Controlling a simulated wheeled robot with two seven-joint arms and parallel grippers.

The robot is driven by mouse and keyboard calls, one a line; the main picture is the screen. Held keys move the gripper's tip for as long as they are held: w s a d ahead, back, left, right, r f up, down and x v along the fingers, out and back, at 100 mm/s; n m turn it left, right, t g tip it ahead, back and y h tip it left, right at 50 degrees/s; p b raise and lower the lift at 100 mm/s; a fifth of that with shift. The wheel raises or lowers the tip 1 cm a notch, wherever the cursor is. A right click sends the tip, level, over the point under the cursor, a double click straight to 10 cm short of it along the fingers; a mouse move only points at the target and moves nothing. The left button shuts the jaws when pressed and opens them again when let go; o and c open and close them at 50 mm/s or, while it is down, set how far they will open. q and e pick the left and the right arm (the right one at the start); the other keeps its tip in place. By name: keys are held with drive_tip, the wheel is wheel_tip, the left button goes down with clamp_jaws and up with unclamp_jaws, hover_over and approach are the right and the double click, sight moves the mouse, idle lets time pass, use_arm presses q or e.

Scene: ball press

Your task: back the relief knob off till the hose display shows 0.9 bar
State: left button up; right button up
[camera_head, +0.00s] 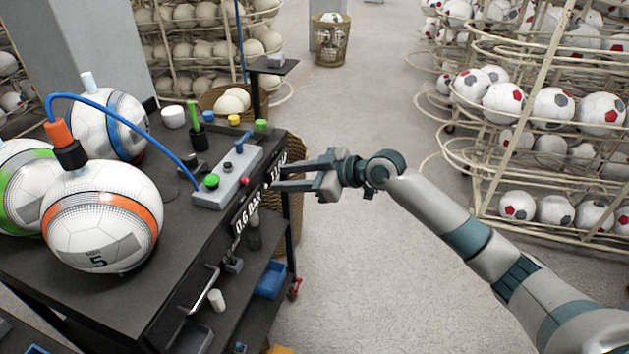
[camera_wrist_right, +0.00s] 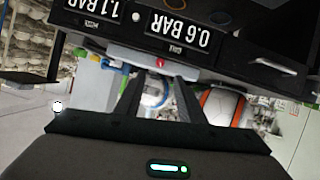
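A grey control box (camera_head: 228,178) lies on the black bench, with a small red knob (camera_head: 244,181) on its near right side. No label shows which control is the relief knob. The red knob also shows in the right wrist view (camera_wrist_right: 160,62). My right gripper (camera_head: 272,178) is open and empty, its two fingers pointing at the red knob with a gap between them. In the right wrist view, upside down, the hose display (camera_wrist_right: 93,5) reads 1.1 BAR and the ball display (camera_wrist_right: 178,29) reads 0.6 BAR. My left gripper is not in view.
A blue hose (camera_head: 135,128) runs from the box to a black and orange coupling on the orange-striped ball (camera_head: 102,216). The box top carries a green button (camera_head: 211,181) and a blue lever (camera_head: 243,138).

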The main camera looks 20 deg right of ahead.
drive_tip(key=b+v, duration=0.2)
drive_tip(key=v, duration=0.5)
drive_tip(key=shift+d, duration=0.15)
drive_tip(key=shift+s+r, duration=0.1)
